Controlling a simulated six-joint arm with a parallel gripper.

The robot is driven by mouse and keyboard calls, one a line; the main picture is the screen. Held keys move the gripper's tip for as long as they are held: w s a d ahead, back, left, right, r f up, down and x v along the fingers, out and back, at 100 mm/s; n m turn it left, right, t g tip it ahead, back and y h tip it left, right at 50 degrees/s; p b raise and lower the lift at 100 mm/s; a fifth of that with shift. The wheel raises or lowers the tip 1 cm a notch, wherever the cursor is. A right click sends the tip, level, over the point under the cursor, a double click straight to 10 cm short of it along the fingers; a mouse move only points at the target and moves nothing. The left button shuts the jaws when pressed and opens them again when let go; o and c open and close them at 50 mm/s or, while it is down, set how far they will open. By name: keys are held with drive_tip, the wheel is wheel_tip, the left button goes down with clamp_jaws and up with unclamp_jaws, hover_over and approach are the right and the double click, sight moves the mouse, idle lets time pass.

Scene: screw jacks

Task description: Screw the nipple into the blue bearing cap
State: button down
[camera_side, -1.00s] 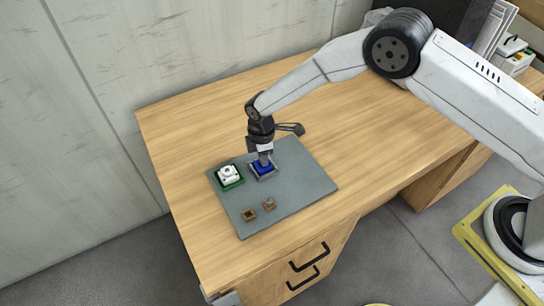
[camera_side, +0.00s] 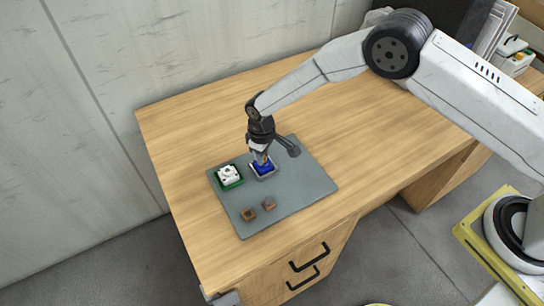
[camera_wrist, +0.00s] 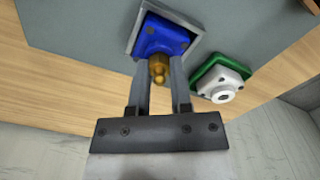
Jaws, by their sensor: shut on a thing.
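The blue bearing cap (camera_wrist: 163,36) sits in a grey square tray (camera_wrist: 190,22) on the mat, and the cap also shows in the side view (camera_side: 263,168). A brass nipple (camera_wrist: 158,68) stands at the cap, between my fingertips. My gripper (camera_wrist: 160,72) is shut on the nipple, with one finger on each side of it. In the side view my gripper (camera_side: 261,160) points down over the cap. The lower end of the nipple meets the cap; how deep it sits in the hole cannot be told.
A white part on a green base (camera_side: 229,176) stands left of the blue cap, close to my gripper in the wrist view (camera_wrist: 222,84). Two small brown blocks (camera_side: 249,215) (camera_side: 269,204) lie near the front of the grey mat (camera_side: 300,187). The mat's right side is clear.

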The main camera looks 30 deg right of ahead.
drive_tip(key=m, duration=0.6)
drive_tip(key=shift+m, duration=0.4)
drive_tip(key=m, duration=0.5)
drive_tip(key=shift+s+a+f+m, duration=0.1)
drive_tip(key=shift+s+m, duration=0.05)
drive_tip(key=shift+m, duration=0.25)
drive_tip(key=shift+c, duration=2.3)
unclamp_jaws()
drive_tip(key=shift+r, duration=3.95)
